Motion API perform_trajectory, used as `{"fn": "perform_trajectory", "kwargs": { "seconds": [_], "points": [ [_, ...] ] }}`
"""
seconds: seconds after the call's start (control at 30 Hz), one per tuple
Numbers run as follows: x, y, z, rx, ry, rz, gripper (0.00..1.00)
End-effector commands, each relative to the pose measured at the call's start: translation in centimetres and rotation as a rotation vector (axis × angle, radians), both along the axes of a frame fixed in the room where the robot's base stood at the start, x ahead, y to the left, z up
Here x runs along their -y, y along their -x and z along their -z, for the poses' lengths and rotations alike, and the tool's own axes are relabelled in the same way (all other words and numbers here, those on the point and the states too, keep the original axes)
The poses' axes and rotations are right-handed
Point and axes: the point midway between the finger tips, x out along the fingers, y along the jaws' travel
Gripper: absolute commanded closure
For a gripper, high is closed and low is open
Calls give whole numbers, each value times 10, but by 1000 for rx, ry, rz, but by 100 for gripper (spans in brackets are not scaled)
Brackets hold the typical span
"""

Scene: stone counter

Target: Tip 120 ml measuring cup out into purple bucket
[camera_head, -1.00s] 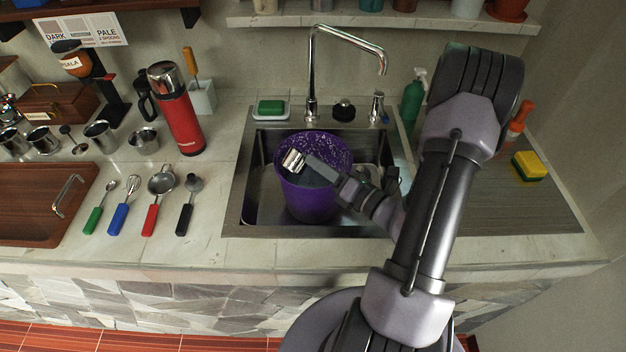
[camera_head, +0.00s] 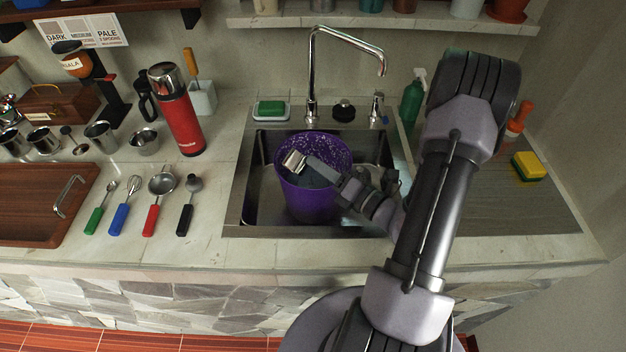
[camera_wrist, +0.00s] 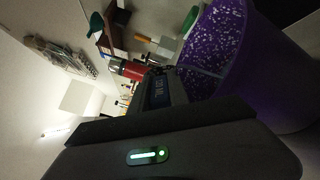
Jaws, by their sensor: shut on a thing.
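The purple bucket (camera_head: 313,207) stands upright in the sink, its inner wall covered in pale speckles. The small steel measuring cup (camera_head: 293,161) is over the bucket's opening, towards its left side, and looks tilted. My gripper (camera_head: 318,167) is shut on the cup's dark handle and reaches in from the right above the bucket. In the wrist view, the dark handle (camera_wrist: 158,88) with faint lettering shows beside the purple bucket (camera_wrist: 262,65). The cup's bowl is not clear there, and its contents cannot be made out.
The bucket sits in the steel sink (camera_head: 256,170) below the tap (camera_head: 311,75). A sponge (camera_head: 529,166) lies on the drainboard at right.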

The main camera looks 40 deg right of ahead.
Motion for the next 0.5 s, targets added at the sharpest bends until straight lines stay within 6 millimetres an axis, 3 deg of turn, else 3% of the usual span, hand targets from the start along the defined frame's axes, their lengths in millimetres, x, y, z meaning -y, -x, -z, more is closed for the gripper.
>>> {"fn": "perform_trajectory", "kwargs": {
  "seconds": [0.5],
  "points": [
    [2,0,-1,-10,-56,0,100]
  ]
}}
